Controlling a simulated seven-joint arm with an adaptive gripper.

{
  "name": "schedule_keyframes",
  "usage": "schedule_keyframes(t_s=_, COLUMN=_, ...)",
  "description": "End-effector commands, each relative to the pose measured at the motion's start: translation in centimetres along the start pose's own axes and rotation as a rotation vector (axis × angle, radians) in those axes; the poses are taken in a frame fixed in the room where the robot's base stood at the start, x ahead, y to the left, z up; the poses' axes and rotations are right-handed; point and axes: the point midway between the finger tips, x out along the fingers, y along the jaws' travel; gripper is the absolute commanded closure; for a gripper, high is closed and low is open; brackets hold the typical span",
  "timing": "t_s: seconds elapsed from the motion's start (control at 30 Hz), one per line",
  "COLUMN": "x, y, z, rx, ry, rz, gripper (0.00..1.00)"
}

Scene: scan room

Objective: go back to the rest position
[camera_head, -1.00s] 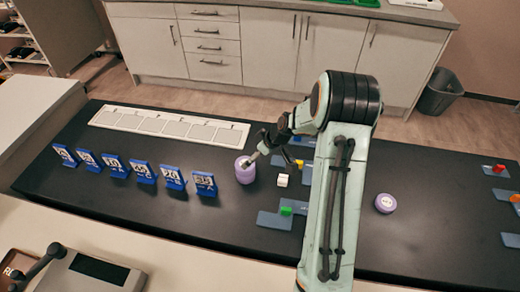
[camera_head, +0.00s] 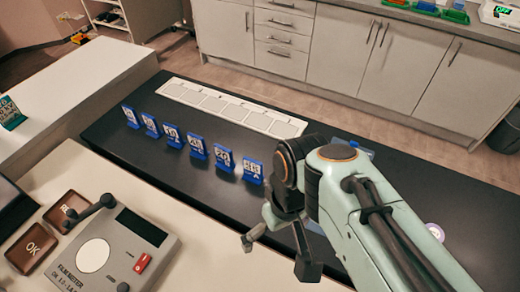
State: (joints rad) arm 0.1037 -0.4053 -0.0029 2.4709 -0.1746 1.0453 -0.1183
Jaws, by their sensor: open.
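My gripper (camera_head: 278,256) is open, with its two dark fingers spread apart and nothing between them. It hangs over the near edge of the black table, where the pale front counter begins. My pale green arm reaches in from the lower right and covers much of the table's right side. A purple and white round thing (camera_head: 435,231) shows at the right edge of my arm. The purple pot seen earlier at the gripper is not visible now.
Several blue card stands (camera_head: 197,147) line the black table (camera_head: 165,168), with a white panelled strip (camera_head: 235,108) behind them. A grey film meter (camera_head: 108,250) and brown OK (camera_head: 31,248) and second (camera_head: 69,211) pads are at front left. The front counter (camera_head: 215,268) between meter and gripper is clear.

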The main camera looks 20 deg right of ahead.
Motion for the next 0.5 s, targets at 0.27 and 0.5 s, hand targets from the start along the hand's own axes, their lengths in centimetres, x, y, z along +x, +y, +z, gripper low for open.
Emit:
schedule_keyframes(t_s=0.27, x=0.0, y=-1.5, z=4.4, rx=0.062, ry=-0.048, rz=0.014, gripper=0.05)
schedule_keyframes(t_s=0.5, x=0.0, y=-1.5, z=4.3, rx=0.061, ry=-0.047, rz=0.014, gripper=0.05)
